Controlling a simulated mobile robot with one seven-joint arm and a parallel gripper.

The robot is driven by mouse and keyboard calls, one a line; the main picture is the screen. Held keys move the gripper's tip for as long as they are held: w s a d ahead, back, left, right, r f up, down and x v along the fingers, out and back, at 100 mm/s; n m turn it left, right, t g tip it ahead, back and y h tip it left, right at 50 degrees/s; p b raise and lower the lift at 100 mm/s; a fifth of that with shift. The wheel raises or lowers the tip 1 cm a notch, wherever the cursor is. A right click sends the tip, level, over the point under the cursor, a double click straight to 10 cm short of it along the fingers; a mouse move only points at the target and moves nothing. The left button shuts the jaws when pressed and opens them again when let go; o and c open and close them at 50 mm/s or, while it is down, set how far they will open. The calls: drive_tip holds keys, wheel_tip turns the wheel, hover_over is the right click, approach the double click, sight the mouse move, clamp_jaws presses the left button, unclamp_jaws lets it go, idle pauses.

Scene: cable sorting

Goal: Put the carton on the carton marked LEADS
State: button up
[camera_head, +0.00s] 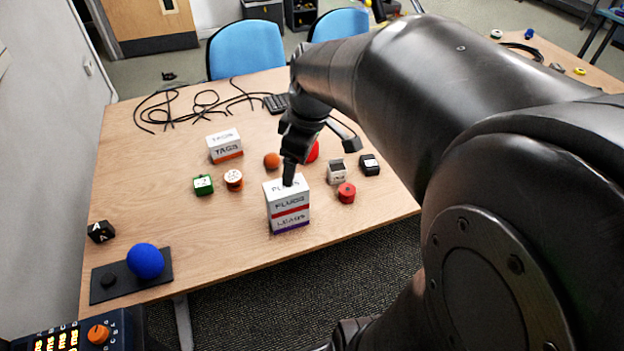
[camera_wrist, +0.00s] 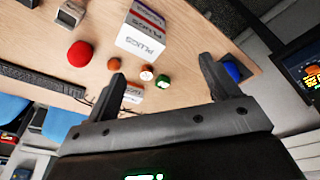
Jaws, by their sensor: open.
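A white carton marked PLUGS (camera_head: 289,204), with a red stripe, sits upright on the carton marked LEADS (camera_head: 291,223), which has a purple stripe. Their edges look roughly lined up. In the wrist view the PLUGS carton (camera_wrist: 140,39) lies beyond my fingertips, with the LEADS carton (camera_wrist: 148,8) partly showing behind it. My gripper (camera_head: 290,172) is above or just behind the top of the stack in the head view. In the wrist view my gripper (camera_wrist: 162,66) has its fingers spread with no carton between them. Whether a finger touches the stack is unclear.
A TAGS carton (camera_head: 225,147) with an orange stripe stands further back left. Black cables (camera_head: 205,100) lie at the back.

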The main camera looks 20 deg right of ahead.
drive_tip(key=s+a+r+m+t+h, duration=0.1)
drive_tip(key=s+r+m+t, duration=0.2)
drive_tip(key=s+m, duration=0.6)
drive_tip(key=shift+s+r+m+t, duration=0.3)
drive_tip(key=shift+s+r+m, duration=0.15)
drive_tip(key=shift+s, duration=1)
